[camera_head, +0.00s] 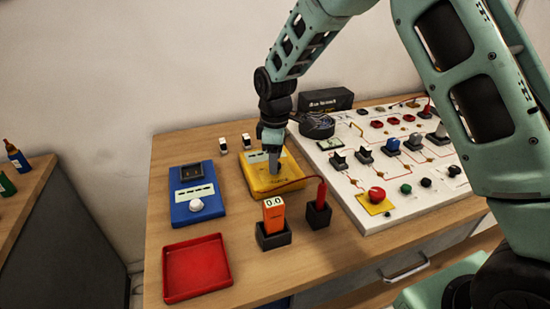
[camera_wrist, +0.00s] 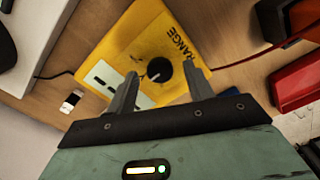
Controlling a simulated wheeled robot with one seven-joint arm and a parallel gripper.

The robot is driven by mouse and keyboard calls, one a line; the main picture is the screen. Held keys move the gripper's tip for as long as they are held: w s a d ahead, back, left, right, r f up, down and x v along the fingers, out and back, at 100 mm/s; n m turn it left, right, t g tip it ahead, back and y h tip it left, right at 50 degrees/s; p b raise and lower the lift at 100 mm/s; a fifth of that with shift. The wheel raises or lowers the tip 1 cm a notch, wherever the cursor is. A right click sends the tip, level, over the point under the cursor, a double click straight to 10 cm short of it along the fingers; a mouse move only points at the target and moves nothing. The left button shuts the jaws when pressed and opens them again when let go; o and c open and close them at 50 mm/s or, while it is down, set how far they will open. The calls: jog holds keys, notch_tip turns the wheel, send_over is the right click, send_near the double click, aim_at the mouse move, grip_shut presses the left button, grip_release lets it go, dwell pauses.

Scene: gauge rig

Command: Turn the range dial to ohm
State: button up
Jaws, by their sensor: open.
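The yellow meter box (camera_head: 254,185) lies on the wooden bench, with a pale label strip and printed lettering on top. In the wrist view the box (camera_wrist: 122,40) reads "RANGE" beside a round black dial (camera_wrist: 159,70) with a light pointer mark. My gripper (camera_head: 271,166) points down over the box and hides the dial in the head view. In the wrist view my gripper (camera_wrist: 160,80) is open, with one finger on each side of the dial. I cannot tell whether the fingers touch it. The range markings around the dial are too small to read.
A blue box (camera_head: 197,196) stands left, a red tray (camera_head: 197,268) at the front. An orange meter (camera_head: 273,213) and a red probe (camera_head: 321,195) sit in black holders in front. A white circuit board (camera_head: 370,205) lies right. A red cable runs from the yellow box.

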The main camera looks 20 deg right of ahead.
jog(key=shift+f, duration=0.4)
jog(key=shift+c, duration=0.3)
jog(key=c, duration=0.9)
jog(key=m+p, duration=0.1)
jog(key=m, duration=0.3)
jog(key=shift+r+m, duration=0.1)
jog(key=shift+m, duration=0.2)
jog(key=m+p, duration=0.1)
jog(key=m, duration=0.4)
jog(key=shift+w, duration=0.1)
jog(key=shift+m, duration=0.3)
